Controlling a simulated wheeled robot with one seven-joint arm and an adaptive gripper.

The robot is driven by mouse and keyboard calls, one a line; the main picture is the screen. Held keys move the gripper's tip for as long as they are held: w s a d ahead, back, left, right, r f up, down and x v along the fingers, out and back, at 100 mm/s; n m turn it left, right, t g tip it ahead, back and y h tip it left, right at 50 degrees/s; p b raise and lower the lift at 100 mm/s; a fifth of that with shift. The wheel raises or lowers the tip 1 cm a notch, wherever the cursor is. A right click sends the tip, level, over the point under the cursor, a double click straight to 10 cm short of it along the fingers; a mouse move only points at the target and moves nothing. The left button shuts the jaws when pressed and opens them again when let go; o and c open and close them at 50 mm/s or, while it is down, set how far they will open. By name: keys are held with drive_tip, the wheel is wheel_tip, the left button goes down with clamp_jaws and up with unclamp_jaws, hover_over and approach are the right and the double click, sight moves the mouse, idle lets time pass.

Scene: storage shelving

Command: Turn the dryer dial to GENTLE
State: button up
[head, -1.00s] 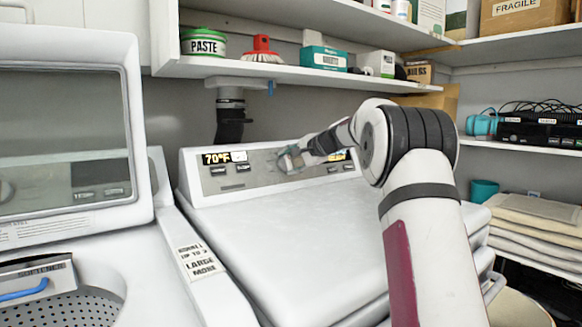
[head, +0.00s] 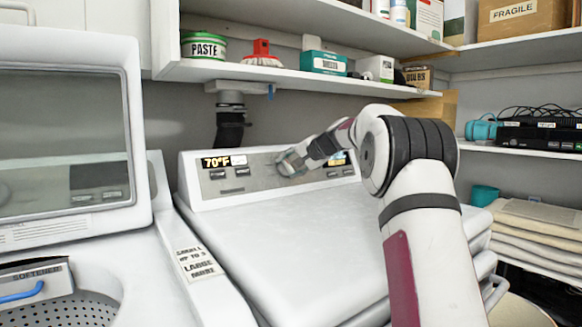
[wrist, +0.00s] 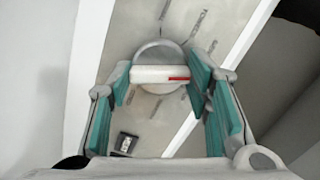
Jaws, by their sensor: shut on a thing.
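The dryer dial (wrist: 158,53) is a round silver knob with a white bar handle (wrist: 158,74) across it. A red mark sits on the right part of the bar in the wrist view. Small labels ring the dial, too blurred to read, so I cannot tell which setting it points at. My gripper (wrist: 161,80) has its teal pads on both ends of the bar, shut on the dial. In the head view my gripper (head: 290,163) is at the dryer's control panel (head: 262,177) and hides the dial.
The dryer's white top (head: 290,235) below the panel is clear. A washer with its lid (head: 65,120) raised stands on the left. A shelf (head: 290,78) with a paste tin (head: 201,46) and boxes runs above. Folded towels (head: 535,235) lie at right.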

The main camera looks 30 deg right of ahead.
drive_tip(key=shift+w, duration=0.1)
drive_tip(key=o, duration=1.2)
drive_tip(key=shift+c, duration=0.2)
drive_tip(key=v, duration=1.2)
